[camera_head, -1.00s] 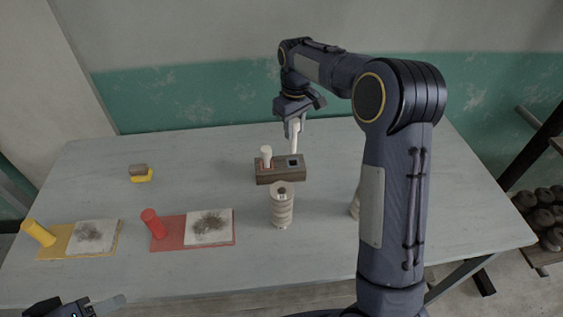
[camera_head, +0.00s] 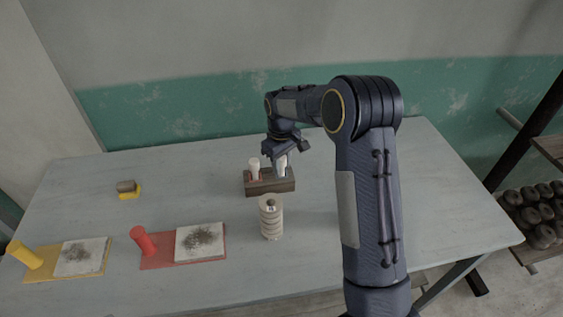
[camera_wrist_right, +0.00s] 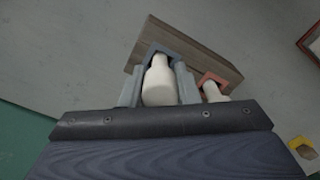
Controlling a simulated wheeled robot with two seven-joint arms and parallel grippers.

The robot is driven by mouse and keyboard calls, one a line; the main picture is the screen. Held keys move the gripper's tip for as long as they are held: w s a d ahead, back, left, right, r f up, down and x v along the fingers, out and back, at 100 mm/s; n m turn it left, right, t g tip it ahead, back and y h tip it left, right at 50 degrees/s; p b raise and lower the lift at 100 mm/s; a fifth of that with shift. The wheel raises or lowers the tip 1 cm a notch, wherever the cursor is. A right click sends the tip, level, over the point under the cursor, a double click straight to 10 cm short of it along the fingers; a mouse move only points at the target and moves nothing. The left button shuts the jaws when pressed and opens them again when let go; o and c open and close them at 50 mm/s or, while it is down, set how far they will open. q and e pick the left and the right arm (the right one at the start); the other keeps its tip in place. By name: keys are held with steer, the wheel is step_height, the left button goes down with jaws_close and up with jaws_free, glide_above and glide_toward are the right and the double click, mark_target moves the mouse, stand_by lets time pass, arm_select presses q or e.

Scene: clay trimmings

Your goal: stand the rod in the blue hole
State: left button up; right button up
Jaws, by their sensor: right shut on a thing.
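A brown wooden block (camera_head: 258,188) stands on the table. A white rod (camera_head: 254,170) stands in its left, red-rimmed hole and also shows in the right wrist view (camera_wrist_right: 212,92). My right gripper (camera_head: 280,168) is shut on another white rod (camera_wrist_right: 158,82) above the block's right end. In the right wrist view this rod lies between the two fingers, its far end at the blue-rimmed hole (camera_wrist_right: 176,50). I cannot tell how deep it reaches in. In the head view the gripper hides most of that hole. My left gripper is out of view.
A stack of pale rings (camera_head: 270,218) stands just in front of the block. Red (camera_head: 150,262) and yellow (camera_head: 40,275) boards with cylinders and smudged tiles lie at left. A brown piece sits on a yellow holder (camera_head: 130,194).

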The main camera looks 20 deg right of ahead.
steer(key=o, duration=1)
steer(key=shift+f, duration=0.1)
step_height(320, 180, up, 12)
steer(key=shift+f, duration=0.1)
steer(key=shift+s+r, duration=0.1)
steer(key=shift+r, duration=0.2)
steer(key=s+r+m+t+y, duration=0.1)
steer(key=s+r, duration=0.2)
steer(key=s, duration=0.5)
steer(key=s+r+m+t+y, duration=0.2)
steer(key=s+r, duration=0.1)
steer(key=s, duration=0.5)
steer(key=s+a+f+m+t, duration=0.1)
steer(key=s+a, duration=0.1)
steer(key=s, duration=0.3)
steer(key=s+a+f, duration=0.2)
steer(key=s, duration=0.3)
steer(key=s+a+f+m+t, duration=0.1)
steer(key=s+a+f, duration=0.1)
steer(key=s, duration=0.4)
steer(key=shift+s+a+f+m+t+y, duration=0.1)
steer(key=shift+a+f+m+t+y, duration=0.1)
steer(key=shift+f+m+t+y, duration=0.15)
